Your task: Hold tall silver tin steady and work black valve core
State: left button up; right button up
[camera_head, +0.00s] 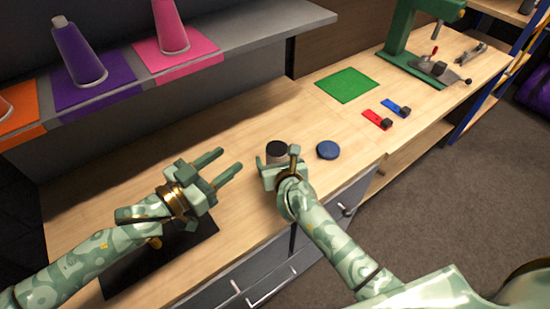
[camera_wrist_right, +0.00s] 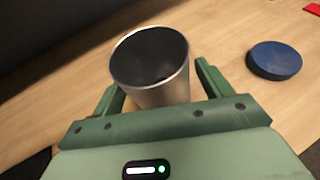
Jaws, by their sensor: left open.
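The silver tin (camera_head: 278,155) stands upright on the workbench, with a dark open top. In the right wrist view the tin (camera_wrist_right: 168,92) rises between the two fingers of my right gripper (camera_wrist_right: 160,92). In the head view my right gripper (camera_head: 279,158) is around the tin's near side. Its fingers are apart, with narrow gaps beside the tin. My left gripper (camera_head: 232,162) is open and empty, left of the tin, with its fingers pointing toward it. I cannot make out a black valve core; the tin's inside is too dark to read.
A blue disc (camera_head: 328,150) lies right of the tin. Red (camera_head: 377,119) and blue (camera_head: 395,108) pieces, a green mat (camera_head: 347,85) and a green press (camera_head: 402,45) are farther right. A black mat (camera_head: 190,250) lies under my left arm. A shelf (camera_head: 230,38) with coloured cones overhangs the back.

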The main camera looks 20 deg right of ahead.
jog(key=v, duration=1.2)
